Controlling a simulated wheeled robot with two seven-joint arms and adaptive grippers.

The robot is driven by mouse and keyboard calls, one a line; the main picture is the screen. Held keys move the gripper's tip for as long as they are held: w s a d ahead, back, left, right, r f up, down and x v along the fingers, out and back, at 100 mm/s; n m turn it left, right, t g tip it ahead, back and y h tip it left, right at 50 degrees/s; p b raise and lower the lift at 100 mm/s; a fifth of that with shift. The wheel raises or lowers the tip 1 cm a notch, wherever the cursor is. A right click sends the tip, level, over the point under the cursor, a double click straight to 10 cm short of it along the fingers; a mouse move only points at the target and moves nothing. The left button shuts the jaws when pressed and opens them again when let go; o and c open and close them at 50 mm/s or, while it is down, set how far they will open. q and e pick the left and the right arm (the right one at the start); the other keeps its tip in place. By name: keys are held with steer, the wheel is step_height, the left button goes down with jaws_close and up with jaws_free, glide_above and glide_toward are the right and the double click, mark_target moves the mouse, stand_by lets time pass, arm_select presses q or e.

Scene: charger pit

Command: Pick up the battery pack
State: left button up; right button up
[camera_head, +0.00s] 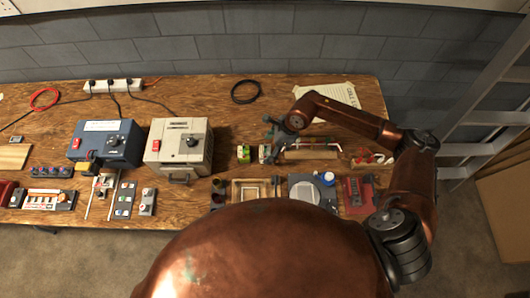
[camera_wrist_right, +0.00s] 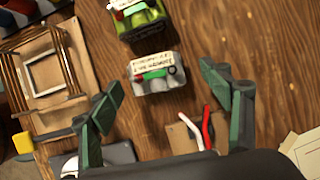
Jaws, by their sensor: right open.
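Two small labelled packs sit side by side on the wooden bench, a green one (camera_head: 243,154) and a grey one (camera_head: 265,154). In the right wrist view the green pack (camera_wrist_right: 138,18) is at the top and the grey pack (camera_wrist_right: 156,77) is below it. The labels are too small to read, so I cannot tell which is the battery pack. My right gripper (camera_head: 272,138) is open above the bench near the grey pack. In the wrist view its green fingers (camera_wrist_right: 162,82) are spread to either side of the grey pack, apparently without touching it. My left gripper is out of view.
A grey box (camera_head: 180,148) and a blue box (camera_head: 106,138) with knobs stand to the left. A black cable coil (camera_head: 245,92) lies behind. A ladder (camera_head: 485,95) stands at right.

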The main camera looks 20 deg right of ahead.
mark_target(266, 151)
steer(key=x, duration=0.4)
steer(key=shift+s, duration=0.25)
steer(key=c, duration=1.6)
